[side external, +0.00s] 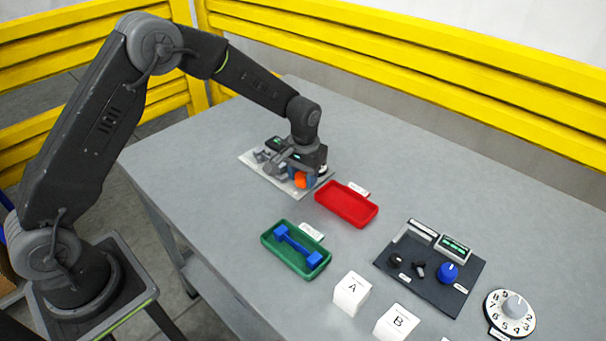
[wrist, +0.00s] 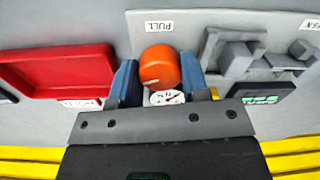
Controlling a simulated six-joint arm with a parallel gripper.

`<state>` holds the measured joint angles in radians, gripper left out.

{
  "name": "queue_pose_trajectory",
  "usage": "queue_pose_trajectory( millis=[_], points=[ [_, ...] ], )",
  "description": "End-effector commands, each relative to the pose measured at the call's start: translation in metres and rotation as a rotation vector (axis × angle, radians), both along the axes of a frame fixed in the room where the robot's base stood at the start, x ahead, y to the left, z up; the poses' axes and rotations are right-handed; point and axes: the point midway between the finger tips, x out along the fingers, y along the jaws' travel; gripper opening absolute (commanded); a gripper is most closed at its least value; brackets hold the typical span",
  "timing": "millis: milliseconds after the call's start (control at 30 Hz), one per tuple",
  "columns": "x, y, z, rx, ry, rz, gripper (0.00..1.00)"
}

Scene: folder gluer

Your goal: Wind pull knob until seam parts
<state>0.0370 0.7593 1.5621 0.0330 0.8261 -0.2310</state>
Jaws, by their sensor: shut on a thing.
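The orange pull knob (wrist: 160,67) sits on a light grey panel (wrist: 180,24) below a PULL label (wrist: 165,27); a pale line marks its face. My gripper (wrist: 157,80) has its two blue fingers on either side of the knob and is shut on it. In the side external view the knob (side external: 301,181) shows under my gripper (side external: 303,174) at the panel's edge. A small dial with a needle (wrist: 167,97) is partly hidden by my gripper. Grey clamp-like blocks (wrist: 233,52) stand beside the knob, and no seam can be made out clearly.
A red tray (side external: 346,204) lies close to the panel. A green tray (side external: 268,241) holds a blue dumbbell-shaped part (side external: 297,243). White blocks A (side external: 351,293) and B (side external: 396,323), a dark control panel (side external: 425,283) and a numbered dial (side external: 510,312) stand farther off. A yellow fence (side external: 420,50) runs behind.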

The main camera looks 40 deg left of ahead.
Motion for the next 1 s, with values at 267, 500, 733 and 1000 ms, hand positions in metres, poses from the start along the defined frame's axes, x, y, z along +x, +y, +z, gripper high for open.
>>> queue_pose_trajectory(
  millis=[267, 500, 733, 1000],
  points=[
    [0.0, -0.0002, 0.0011, 0.0, -0.001, -0.262, 0.18],
    [0.0, -0.0002, 0.0013, 0.0, -0.002, -0.49, 0.18],
    [-0.0001, 0.0, 0.0013, 0.0, -0.001, -0.708, 0.18],
    [-0.0002, 0.0, 0.0013, 0.001, -0.002, -0.962, 0.18]
  ],
)
